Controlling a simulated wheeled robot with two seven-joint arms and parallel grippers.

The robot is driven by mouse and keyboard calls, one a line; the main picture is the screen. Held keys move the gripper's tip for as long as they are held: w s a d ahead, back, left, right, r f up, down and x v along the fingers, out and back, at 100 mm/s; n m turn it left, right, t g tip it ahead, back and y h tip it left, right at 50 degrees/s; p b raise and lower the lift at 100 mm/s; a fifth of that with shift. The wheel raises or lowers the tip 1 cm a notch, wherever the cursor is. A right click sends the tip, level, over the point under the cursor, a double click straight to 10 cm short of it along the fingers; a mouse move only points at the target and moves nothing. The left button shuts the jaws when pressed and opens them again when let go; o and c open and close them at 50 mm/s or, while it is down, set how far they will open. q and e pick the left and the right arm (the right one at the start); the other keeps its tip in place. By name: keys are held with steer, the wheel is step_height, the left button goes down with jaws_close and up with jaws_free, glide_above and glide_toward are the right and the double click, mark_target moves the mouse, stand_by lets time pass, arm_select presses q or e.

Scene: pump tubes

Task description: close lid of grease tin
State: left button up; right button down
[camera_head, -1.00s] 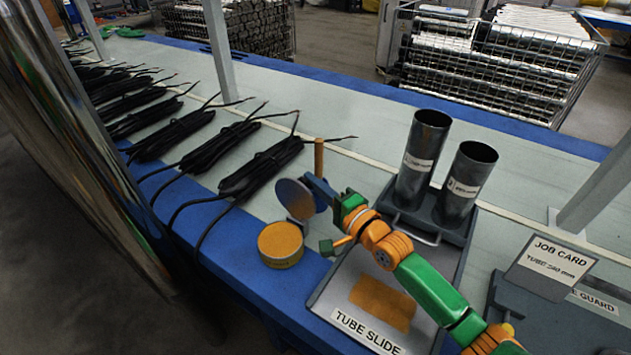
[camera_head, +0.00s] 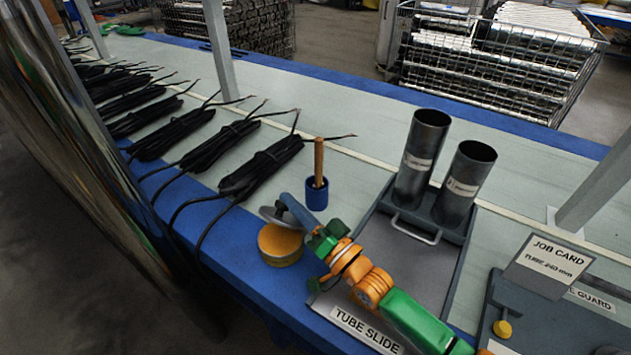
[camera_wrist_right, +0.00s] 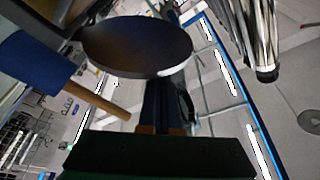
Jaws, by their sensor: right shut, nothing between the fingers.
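The grease tin (camera_head: 277,247), round with an orange-yellow top, stands near the blue front edge of the bench. Its dark round lid (camera_head: 270,214) is tilted low over the tin's far side, with a gap still showing between lid and tin. My right gripper (camera_head: 292,208) is shut and empty, its fingers against or very close to the lid; contact cannot be told. In the right wrist view the lid (camera_wrist_right: 137,47) is a dark disc just beyond the shut fingers (camera_wrist_right: 167,105). My left gripper is not in view.
A blue cup (camera_head: 316,196) holding a wooden handle stands just behind the gripper. The tube slide tray (camera_head: 358,318) lies right, under my arm, with two metal tubes (camera_head: 425,160) upright at its back. Black cable bundles (camera_head: 262,165) lie left.

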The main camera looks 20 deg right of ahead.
steer(key=shift+s+a+f, duration=0.5)
steer(key=shift+s+a, duration=0.05)
steer(key=shift+a, duration=0.15)
stand_by(0.4)
